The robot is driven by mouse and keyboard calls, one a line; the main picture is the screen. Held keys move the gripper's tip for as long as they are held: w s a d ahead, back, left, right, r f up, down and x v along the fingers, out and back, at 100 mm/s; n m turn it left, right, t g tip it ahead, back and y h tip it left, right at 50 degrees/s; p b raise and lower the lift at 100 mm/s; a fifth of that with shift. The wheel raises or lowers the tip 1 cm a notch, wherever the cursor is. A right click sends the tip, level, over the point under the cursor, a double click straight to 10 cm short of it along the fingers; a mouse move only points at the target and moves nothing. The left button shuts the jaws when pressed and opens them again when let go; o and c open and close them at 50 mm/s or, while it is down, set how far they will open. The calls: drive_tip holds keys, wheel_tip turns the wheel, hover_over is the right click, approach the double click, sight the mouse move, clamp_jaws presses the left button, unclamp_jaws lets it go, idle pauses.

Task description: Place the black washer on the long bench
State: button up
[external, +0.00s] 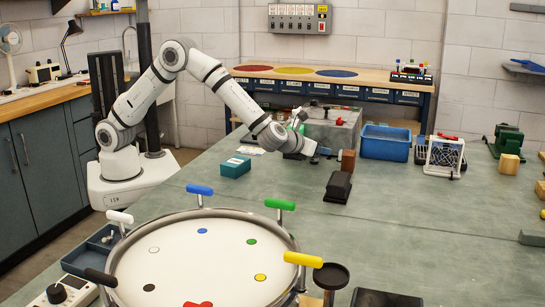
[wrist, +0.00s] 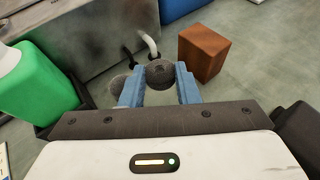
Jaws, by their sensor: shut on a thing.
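My gripper (external: 316,154) is low over the green-topped table (external: 225,170), just left of a brown block. In the wrist view its blue fingers (wrist: 160,88) are shut on a dark round piece (wrist: 161,72) with a small mark at its middle; it looks like the black washer. It is too small to make out in the external view. Whether it touches the table is unclear. A long wood-topped bench (external: 395,80) with red, yellow and blue discs stands against the back wall. I cannot tell for sure if this is the long bench.
The brown block (wrist: 203,50) is close at the right of the fingers. A grey metal box (external: 330,128) stands behind, with a blue bin (external: 386,146) to its right. A teal box (external: 236,166), a black item (external: 338,187) and a large drum (external: 190,262) are nearer.

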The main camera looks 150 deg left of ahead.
sight(319, 169)
drive_tip(key=shift+f, duration=2.4)
drive_tip(key=shift+f, duration=0.2)
drive_tip(key=o, duration=0.7)
drive_tip(key=shift+r, duration=0.1)
drive_tip(key=shift+o, duration=0.2)
drive_tip(key=shift+r, duration=0.1)
